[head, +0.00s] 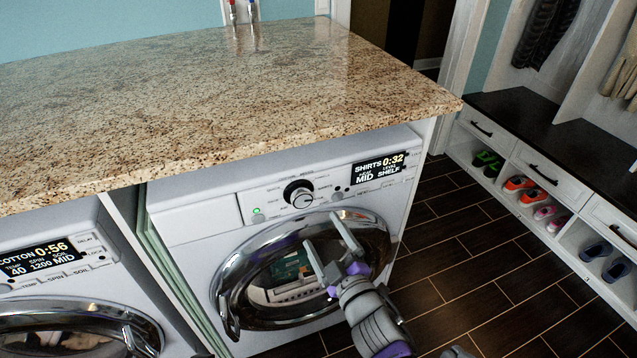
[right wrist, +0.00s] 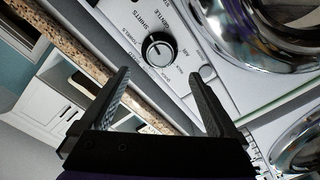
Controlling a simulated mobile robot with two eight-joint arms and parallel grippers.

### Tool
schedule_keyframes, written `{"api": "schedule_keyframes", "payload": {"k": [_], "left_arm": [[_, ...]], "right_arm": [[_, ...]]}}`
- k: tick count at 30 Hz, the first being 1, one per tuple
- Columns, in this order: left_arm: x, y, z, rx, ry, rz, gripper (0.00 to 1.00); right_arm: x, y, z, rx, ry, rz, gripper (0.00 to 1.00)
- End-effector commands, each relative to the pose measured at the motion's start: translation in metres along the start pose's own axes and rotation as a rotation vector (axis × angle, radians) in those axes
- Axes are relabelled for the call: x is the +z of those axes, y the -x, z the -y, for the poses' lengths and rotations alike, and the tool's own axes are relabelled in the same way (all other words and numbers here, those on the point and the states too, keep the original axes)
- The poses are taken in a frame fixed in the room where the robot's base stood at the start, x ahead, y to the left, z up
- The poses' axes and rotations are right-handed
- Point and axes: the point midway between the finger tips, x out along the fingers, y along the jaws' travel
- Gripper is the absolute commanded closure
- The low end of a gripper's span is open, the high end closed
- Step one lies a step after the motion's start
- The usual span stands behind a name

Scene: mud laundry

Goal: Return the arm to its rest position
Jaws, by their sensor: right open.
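My right gripper (head: 333,248) is in front of the right-hand machine's (head: 190,215) round chrome door (head: 232,268) in the head view. Its two fingers are spread and nothing is between them. In the right wrist view the open fingers (right wrist: 160,95) point toward the machine's control panel, with its black dial (right wrist: 158,49) beyond them. The dial also shows in the head view (head: 298,194), above the gripper. Whether the gripper touches the door cannot be told. My left gripper is not in view.
A granite counter (head: 200,100) overhangs both machines. A second machine (head: 60,240) stands at the left. A shoe bench (head: 510,170) with several shoes is at the right. Dark floor tiles (head: 470,250) between bench and machine are clear.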

Motion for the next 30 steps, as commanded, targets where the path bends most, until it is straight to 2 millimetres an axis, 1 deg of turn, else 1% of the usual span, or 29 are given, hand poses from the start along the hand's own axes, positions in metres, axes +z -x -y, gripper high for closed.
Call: {"api": "schedule_keyframes", "payload": {"k": [3, 5, 8, 9, 11, 12, 14, 15, 16, 17, 18, 21, 24, 25, 27, 30], "left_arm": [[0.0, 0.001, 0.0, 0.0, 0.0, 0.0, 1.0], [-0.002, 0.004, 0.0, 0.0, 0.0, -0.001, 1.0], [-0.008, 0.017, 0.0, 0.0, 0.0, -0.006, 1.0], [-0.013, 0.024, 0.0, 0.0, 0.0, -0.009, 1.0], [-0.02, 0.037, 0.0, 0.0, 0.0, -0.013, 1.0], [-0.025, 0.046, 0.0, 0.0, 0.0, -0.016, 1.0], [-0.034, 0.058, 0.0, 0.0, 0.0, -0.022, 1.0], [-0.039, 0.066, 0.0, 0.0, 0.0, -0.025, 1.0], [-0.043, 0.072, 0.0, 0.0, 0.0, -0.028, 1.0], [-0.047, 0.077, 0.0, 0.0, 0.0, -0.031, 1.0], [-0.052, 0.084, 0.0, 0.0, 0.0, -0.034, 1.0], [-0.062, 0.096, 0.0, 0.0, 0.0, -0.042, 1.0], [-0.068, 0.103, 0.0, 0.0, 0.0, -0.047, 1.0], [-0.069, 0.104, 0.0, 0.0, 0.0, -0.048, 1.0], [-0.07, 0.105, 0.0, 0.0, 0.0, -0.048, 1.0], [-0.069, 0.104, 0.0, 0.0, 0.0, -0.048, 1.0]], "right_arm": [[0.0, 0.0, -0.001, 0.0, -0.002, 0.004, 0.05], [0.003, 0.003, -0.006, 0.003, -0.017, 0.028, 0.05], [0.016, 0.015, -0.026, 0.01, -0.091, 0.144, 0.05], [0.025, 0.025, -0.036, 0.013, -0.14, 0.219, 0.05], [0.041, 0.045, -0.05, 0.013, -0.234, 0.352, 0.05], [0.051, 0.062, -0.058, 0.01, -0.306, 0.448, 0.05], [0.063, 0.09, -0.063, 0.001, -0.417, 0.59, 0.05], [0.069, 0.109, -0.064, -0.01, -0.493, 0.679, 0.05], [0.071, 0.123, -0.063, -0.019, -0.546, 0.742, 0.05], [0.072, 0.137, -0.061, -0.031, -0.597, 0.801, 0.05], [0.073, 0.155, -0.058, -0.047, -0.663, 0.873, 0.05], [0.067, 0.191, -0.048, -0.088, -0.793, 1.014, 0.05], [0.061, 0.214, -0.039, -0.123, -0.874, 1.099, 0.05], [0.059, 0.218, -0.037, -0.13, -0.889, 1.114, 0.05], [0.058, 0.224, -0.034, -0.14, -0.91, 1.137, 0.05], [0.058, 0.226, -0.032, -0.144, -0.917, 1.145, 0.05]]}}
